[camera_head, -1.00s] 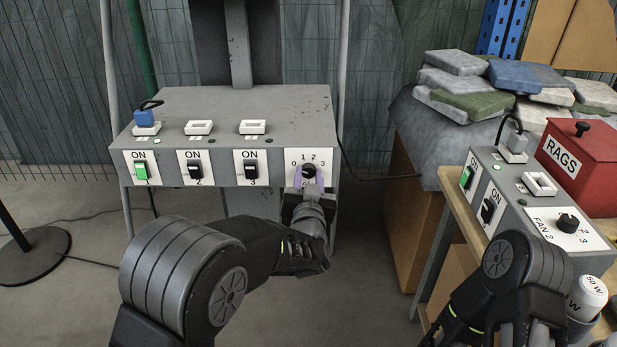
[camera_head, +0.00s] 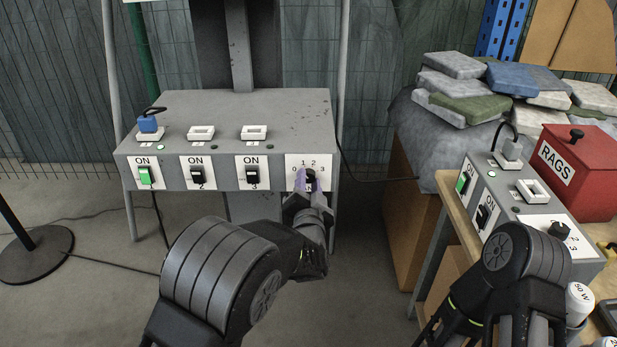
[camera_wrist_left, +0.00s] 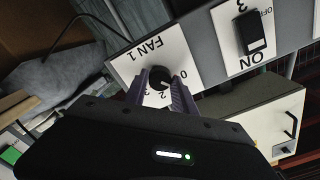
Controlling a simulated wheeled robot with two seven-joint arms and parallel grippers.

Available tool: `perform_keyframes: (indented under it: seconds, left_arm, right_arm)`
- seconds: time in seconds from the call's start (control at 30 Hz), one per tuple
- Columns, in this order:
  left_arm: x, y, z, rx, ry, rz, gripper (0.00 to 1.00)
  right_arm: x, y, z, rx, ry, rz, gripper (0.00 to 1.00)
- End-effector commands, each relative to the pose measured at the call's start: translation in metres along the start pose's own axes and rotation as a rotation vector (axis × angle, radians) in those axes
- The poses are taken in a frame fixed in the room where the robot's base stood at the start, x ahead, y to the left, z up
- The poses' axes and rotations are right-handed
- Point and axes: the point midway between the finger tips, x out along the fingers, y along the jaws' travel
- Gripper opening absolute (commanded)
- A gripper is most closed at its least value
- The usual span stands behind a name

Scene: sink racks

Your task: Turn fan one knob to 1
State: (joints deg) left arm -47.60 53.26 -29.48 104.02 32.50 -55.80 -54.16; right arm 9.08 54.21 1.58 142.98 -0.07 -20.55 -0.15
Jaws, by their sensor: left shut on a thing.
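The fan 1 knob (camera_head: 311,174) is a round black knob on a white plate marked 0, 1, 2, 3, at the right end of the grey switch box (camera_head: 230,112). My left gripper (camera_head: 304,187) is at this knob, its purple fingers shut on it. In the left wrist view the knob (camera_wrist_left: 158,76) sits between the two fingers (camera_wrist_left: 160,86), below the upside-down FAN 1 label. A light mark shows on the knob, but its exact setting is hard to read. My right gripper is out of view; only part of that arm shows at the lower right.
The box also has a lit green switch 1 (camera_head: 146,174), black switches 2 (camera_head: 198,174) and 3 (camera_head: 252,174), and a blue plug (camera_head: 147,123). At right are a second switch box (camera_head: 508,193), a red RAGS box (camera_head: 580,170) and a pile of bags (camera_head: 455,82).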

Motion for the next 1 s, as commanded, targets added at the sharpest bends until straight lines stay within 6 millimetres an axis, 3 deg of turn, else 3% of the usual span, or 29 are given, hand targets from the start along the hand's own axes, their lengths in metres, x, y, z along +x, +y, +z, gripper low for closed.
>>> perform_keyframes:
  seconds: [0.4, 0.93, 0.97, 1.0]
  left_arm:
    - [0.000, 0.000, -0.001, 0.242, 0.000, 0.001, 0.00]
    - [0.000, 0.001, 0.000, 0.276, 0.000, 0.001, 0.00]
    - [0.000, 0.001, 0.000, 0.276, 0.000, 0.001, 0.34]
    - [0.000, 0.001, 0.000, 0.276, 0.000, 0.001, 0.38]
  right_arm:
    - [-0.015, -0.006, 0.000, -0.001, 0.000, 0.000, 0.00]
    - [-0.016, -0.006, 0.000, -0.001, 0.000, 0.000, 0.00]
    - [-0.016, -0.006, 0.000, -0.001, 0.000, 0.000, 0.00]
    - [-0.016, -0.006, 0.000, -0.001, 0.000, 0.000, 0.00]
